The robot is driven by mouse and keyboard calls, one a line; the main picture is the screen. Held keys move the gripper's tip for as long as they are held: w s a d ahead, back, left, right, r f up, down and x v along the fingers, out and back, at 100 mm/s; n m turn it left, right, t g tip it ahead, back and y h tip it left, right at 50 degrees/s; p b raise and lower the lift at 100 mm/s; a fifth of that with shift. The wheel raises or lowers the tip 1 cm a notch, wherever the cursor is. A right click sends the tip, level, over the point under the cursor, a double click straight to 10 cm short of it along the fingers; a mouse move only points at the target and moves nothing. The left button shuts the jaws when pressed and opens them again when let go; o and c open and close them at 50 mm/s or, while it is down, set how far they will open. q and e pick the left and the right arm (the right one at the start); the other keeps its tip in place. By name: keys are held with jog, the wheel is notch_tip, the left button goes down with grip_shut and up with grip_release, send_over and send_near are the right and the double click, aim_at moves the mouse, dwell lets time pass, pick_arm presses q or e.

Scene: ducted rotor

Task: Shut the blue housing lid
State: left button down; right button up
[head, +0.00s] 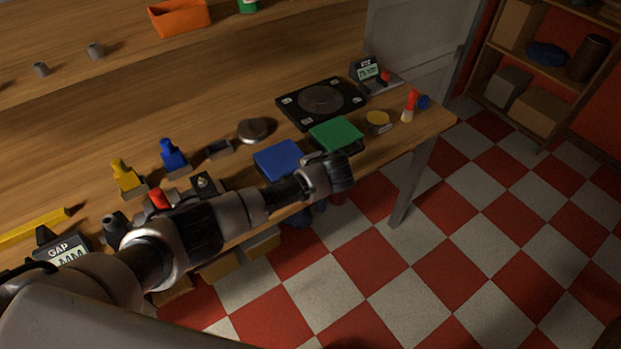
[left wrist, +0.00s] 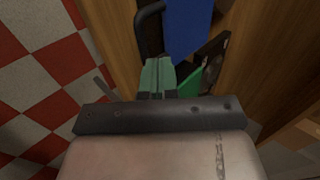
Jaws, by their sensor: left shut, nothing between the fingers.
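The blue housing lid (head: 279,159) shows as a flat blue panel near the front edge of the bench in the head view. In the left wrist view the blue panel (left wrist: 186,25) is at the top, just beyond my fingers. From these angles I cannot tell how far the lid stands open. My left gripper (left wrist: 157,66) is shut and empty, its two fingers pressed together. In the head view my left arm reaches along the bench front and its hand hides part of the area by the lid's right front corner. I cannot tell whether it touches the lid. My right gripper is not in view.
A green lid (head: 336,134) sits right of the blue one, before a black plate with a round disc (head: 322,101). A grey round piece (head: 254,130) lies behind the blue lid. Open floor (head: 450,230) lies in front of the bench.

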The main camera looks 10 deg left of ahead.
pick_arm(q)
jog(key=s+d+r+b, duration=0.3)
jog(key=s+d, duration=0.4)
jog(key=s+a+f+n+g+h, duration=0.1)
jog(key=s+a+f+h, duration=0.3)
jog(key=f, duration=0.7)
jog(key=s+a+f+n+g+y, duration=0.1)
jog(key=s+f+g, duration=0.1)
jog(key=s+f, duration=0.6)
jog(key=s+a+f+g+h, duration=0.1)
jog(key=s+a+f+h, duration=0.2)
jog(key=f, duration=1)
jog(key=s+a+f+n, duration=0.1)
jog(key=s+a+f, duration=0.2)
jog(key=s, duration=0.7)
jog(key=s+a+f+n+b, duration=0.1)
jog(key=s+f, duration=0.4)
jog(key=s, duration=0.6)
jog(key=s+a+f+n+g, duration=0.1)
jog(key=s+a+f, duration=0.3)
jog(key=s, duration=0.6)
jog(key=shift+s+a+f+n+b, duration=0.2)
jog(key=shift+a+f+n+b, duration=0.15)
jog(key=shift+a+n, duration=0.45)
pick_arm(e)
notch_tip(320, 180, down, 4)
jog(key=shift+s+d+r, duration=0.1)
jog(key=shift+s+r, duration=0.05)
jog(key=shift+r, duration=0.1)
